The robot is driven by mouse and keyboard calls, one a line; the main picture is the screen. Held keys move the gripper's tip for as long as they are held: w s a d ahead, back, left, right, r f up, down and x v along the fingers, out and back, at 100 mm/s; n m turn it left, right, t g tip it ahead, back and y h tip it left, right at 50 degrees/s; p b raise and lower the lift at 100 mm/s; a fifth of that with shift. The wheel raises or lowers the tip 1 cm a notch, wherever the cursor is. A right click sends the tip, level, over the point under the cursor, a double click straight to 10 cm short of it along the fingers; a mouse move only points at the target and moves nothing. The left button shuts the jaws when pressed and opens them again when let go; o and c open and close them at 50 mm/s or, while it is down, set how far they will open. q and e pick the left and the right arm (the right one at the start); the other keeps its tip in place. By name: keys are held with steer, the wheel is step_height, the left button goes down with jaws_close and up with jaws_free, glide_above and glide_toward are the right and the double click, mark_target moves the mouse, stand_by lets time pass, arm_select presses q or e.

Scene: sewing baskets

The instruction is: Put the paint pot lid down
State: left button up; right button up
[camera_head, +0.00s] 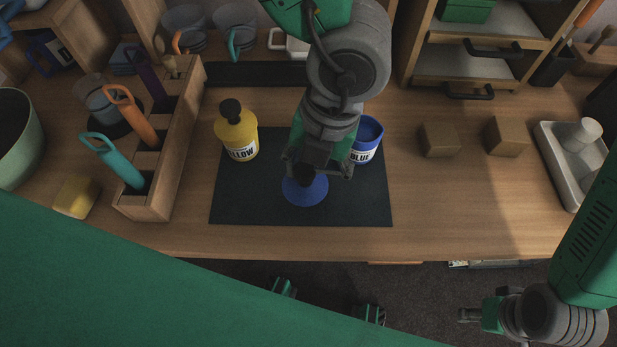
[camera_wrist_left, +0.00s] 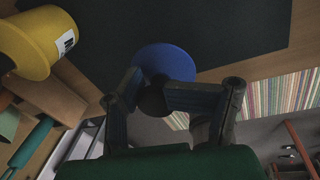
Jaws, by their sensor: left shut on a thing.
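The blue paint pot lid (camera_head: 304,192) is a round blue disc with a dark knob. My left gripper (camera_head: 308,172) is shut on the knob, over the front middle of the dark mat (camera_head: 250,205). In the left wrist view the lid (camera_wrist_left: 166,60) shows beyond the fingertips, which close on its knob. I cannot tell whether the lid touches the mat. The blue paint pot (camera_head: 366,143) stands upright on the mat, lidless, right of my gripper, which partly hides it. My right gripper (camera_head: 468,314) is low at the lower right, its fingers unclear.
A yellow pot (camera_head: 238,135) with a dark-knobbed lid stands on the mat's left; it also shows in the left wrist view (camera_wrist_left: 28,45). A wooden tool rack (camera_head: 180,150) stands further left. Two wooden blocks (camera_head: 440,140) and a grey tray (camera_head: 558,160) are at right.

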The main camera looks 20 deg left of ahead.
mark_target(307, 180)
arm_select(q)
steer(key=shift+d+f, duration=0.1)
steer(key=shift+f, duration=0.3)
steer(key=shift+s+a+f+b, duration=0.15)
steer(key=shift+f+b, duration=0.15)
steer(key=shift+f, duration=0.35)
steer(key=shift+w+a+f+b, duration=0.15)
steer(key=shift+f+b, duration=0.1)
steer(key=shift+f, duration=0.35)
steer(key=shift+a+f, duration=0.25)
steer(key=shift+a, duration=0.2)
steer(key=o, duration=1.2)
steer(key=shift+d, duration=0.15)
steer(key=o, duration=0.3)
steer(key=shift+d, duration=0.15)
steer(key=shift+o, duration=0.2)
steer(key=shift+d, duration=0.25)
steer(key=shift+a+r, duration=0.15)
steer(key=shift+r, duration=0.1)
step_height(307, 180, up, 12)
steer(key=d+p, duration=0.1)
steer(key=p, duration=0.2)
steer(key=shift+w+d+f, duration=0.25)
steer(key=shift+w+d, duration=0.1)
steer(key=shift+w, duration=0.1)
arm_select(e)
steer(key=shift+a+r, duration=0.2)
steer(key=shift+r, duration=0.95)
steer(key=shift+a, duration=0.1)
